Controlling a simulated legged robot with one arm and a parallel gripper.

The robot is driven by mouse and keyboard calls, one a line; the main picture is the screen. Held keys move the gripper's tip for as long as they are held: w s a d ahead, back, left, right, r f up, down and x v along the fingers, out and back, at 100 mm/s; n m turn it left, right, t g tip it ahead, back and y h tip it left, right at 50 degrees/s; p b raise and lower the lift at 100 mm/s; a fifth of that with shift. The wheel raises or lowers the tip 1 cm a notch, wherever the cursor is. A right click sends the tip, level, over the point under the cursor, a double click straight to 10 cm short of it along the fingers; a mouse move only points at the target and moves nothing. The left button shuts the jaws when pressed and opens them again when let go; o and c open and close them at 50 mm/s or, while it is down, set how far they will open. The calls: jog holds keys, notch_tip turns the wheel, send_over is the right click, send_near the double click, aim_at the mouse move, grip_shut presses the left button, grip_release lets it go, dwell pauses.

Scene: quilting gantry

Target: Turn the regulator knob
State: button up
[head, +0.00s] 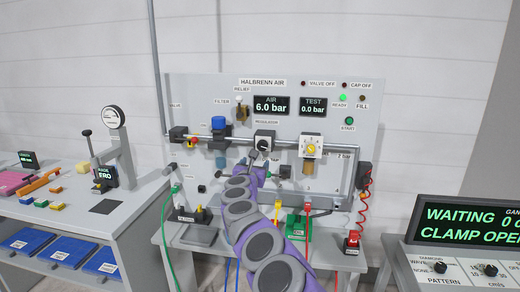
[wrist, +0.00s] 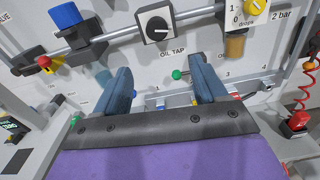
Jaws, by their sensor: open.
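The regulator knob (head: 264,144) is a black knob with a white pointer on a square white plate, on the pipe in the middle of the HALBRENN AIR panel. In the wrist view the knob (wrist: 157,27) is at the top centre. My gripper (wrist: 160,65) is open, with its two blue fingers apart and nothing between them. The fingertips show below the knob, apart from it in the picture. In the head view my gripper (head: 254,159) is just below the regulator and partly hidden by my arm. The AIR display (head: 271,105) reads 6.0 bar.
A blue-capped filter (wrist: 65,16) is left of the regulator. A yellow drops dial (wrist: 256,8) is right of it. A green-knobbed tap (wrist: 178,74) shows between the fingers. A red coiled hose (head: 366,195) hangs at the right. A console (head: 455,270) stands front right.

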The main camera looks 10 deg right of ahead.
jog(key=p, duration=0.5)
send_near(262, 146)
jog(key=shift+x, duration=2)
jog(key=shift+w+d+r, duration=0.1)
jog(key=shift+w+r, duration=0.05)
jog(key=shift+w, duration=0.3)
jog(key=shift+p+x, duration=0.95)
jog(key=shift+x, duration=0.15)
jog(key=shift+w+d+r+t+p, duration=0.2)
jog(key=shift+w+t+p, duration=0.1)
jog(key=shift+w+p, duration=0.15)
jog(key=shift+w+d+f+p, duration=0.15)
jog(key=shift+w+f+p, duration=0.25)
jog(key=shift+w+p, duration=0.4)
